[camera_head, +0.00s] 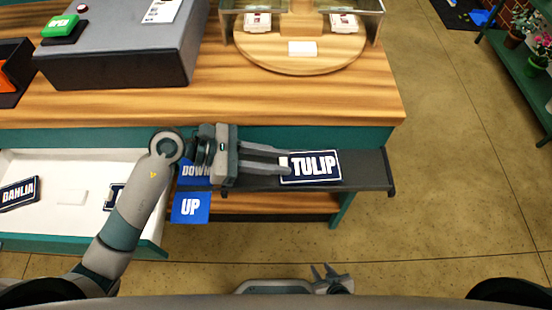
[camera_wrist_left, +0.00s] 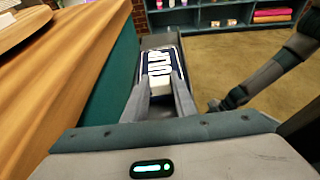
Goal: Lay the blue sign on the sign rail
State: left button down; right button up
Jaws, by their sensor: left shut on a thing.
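The dark blue TULIP sign (camera_head: 316,166) lies face up over the black sign rail (camera_head: 365,172) along the counter's front. My left gripper (camera_head: 287,161) is shut on the white tab at the sign's left end. In the left wrist view the sign (camera_wrist_left: 162,62) lies between the rail's walls (camera_wrist_left: 160,41), with the white tab between the fingertips (camera_wrist_left: 160,88). I cannot tell whether its underside touches the rail. My right gripper (camera_head: 330,272) is low at the bottom of the head view, empty, with its fingers apart.
An open white drawer (camera_head: 45,225) at left holds a DAHLIA sign (camera_head: 19,193) and another sign (camera_head: 114,198) partly hidden by my left arm. Blue DOWN (camera_head: 193,172) and UP (camera_head: 190,208) panels are beside the drawer. The floor (camera_head: 440,200) at right is clear.

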jog(key=shift+w, duration=0.25)
pick_arm(q)
jog(key=c, duration=1.4)
grip_release()
jog(key=shift+c, duration=0.2)
jog(key=shift+o, duration=0.3)
pick_arm(e)
jog(key=shift+w+r, duration=0.15)
jog(key=shift+w, duration=0.3)
jog(key=shift+s, duration=0.1)
pick_arm(q)
jog(key=shift+r+p, duration=0.65)
jog(key=shift+r, duration=0.3)
jog(key=shift+r+p, duration=1.6)
jog(key=shift+r, duration=1)
pick_arm(e)
jog(key=shift+s+r, duration=0.15)
jog(key=shift+r, duration=0.9)
jog(key=shift+s+r, duration=0.15)
jog(key=shift+r, duration=0.9)
